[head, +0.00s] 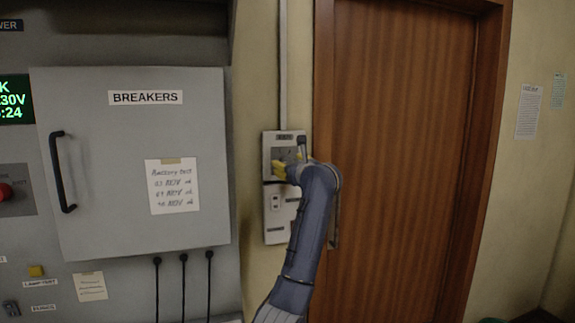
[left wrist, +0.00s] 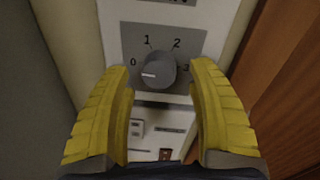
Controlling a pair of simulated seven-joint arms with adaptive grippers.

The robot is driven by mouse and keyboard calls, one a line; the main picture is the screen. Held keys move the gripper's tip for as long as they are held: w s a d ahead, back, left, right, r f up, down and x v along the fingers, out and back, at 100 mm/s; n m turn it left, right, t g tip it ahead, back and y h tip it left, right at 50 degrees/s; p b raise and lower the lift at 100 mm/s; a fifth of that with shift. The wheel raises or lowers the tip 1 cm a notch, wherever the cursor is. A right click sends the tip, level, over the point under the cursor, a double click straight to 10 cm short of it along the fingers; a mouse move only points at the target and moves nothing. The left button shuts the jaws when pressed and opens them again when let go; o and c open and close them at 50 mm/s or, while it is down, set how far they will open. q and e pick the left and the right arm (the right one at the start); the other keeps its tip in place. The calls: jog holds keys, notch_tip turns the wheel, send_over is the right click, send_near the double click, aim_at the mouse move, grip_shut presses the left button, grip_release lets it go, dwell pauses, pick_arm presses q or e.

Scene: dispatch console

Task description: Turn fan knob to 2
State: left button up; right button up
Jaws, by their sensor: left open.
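The fan knob (left wrist: 149,71) is a round grey dial on a grey plate marked 0, 1, 2 and 3. My left gripper (left wrist: 160,72) has yellow fingers, which are open on either side of the knob, with a gap visible on both sides. In the head view the left gripper (head: 281,170) is at the upper part of the narrow wall panel (head: 277,228), and the knob is hard to make out there. My right gripper is not in view.
A grey breaker cabinet (head: 112,210) with a black handle (head: 55,172) stands left of the panel. A brown wooden door (head: 400,150) is close on the right. Below the knob are sockets or switches (head: 276,202). A red button (head: 5,192) is at the far left.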

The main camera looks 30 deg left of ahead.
pick_arm(q)
jog(key=shift+w+a, duration=0.35)
jog(key=shift+a, duration=0.15)
jog(key=shift+c, duration=0.4)
grip_shut()
